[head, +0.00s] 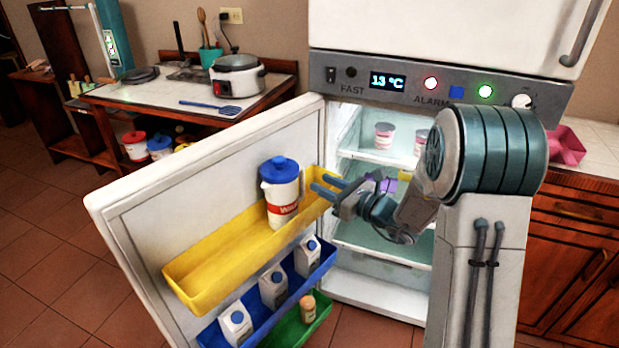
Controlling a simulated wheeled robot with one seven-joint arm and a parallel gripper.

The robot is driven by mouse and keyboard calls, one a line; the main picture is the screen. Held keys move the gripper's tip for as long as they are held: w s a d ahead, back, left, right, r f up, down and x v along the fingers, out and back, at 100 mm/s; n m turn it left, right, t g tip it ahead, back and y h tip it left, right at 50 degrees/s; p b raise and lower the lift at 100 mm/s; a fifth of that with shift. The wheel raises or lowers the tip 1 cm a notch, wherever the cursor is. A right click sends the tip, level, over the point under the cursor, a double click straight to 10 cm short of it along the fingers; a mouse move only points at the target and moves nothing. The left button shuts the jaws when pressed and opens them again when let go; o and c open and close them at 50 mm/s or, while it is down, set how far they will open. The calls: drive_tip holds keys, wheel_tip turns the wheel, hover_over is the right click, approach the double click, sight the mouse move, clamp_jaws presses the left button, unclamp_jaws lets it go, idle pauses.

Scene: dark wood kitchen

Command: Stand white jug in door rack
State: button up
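The white jug (281,195), with a blue lid and a red label, stands upright in the yellow door rack (215,255) of the open fridge door. It is towards the rack's hinge end. My gripper (320,184) is just to the right of the jug, with its two blue fingers pointing left towards it. The fingers are apart with nothing seen between them. A small gap shows between the fingertips and the jug. The jug's base is hidden by the rack's front wall.
Below, a blue rack (258,315) holds several small cartons, and a green rack (286,335) holds a small bottle (307,307). Fridge shelves with tubs (384,135) lie behind my arm. The yellow rack's left part is empty.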

drive_tip(key=s+a+n+g+h, duration=0.1)
drive_tip(key=s+n+g+h, duration=0.2)
drive_tip(key=s+n+g, duration=1.3)
drive_tip(key=s+d+n+t+h, duration=0.7)
drive_tip(key=s+d+n+h, duration=0.2)
drive_tip(key=s+d+h, duration=0.2)
drive_tip(key=shift+s+d+f+n, duration=0.3)
drive_tip(key=shift+s+d+n, duration=0.1)
drive_tip(key=shift+s+d, duration=0.8)
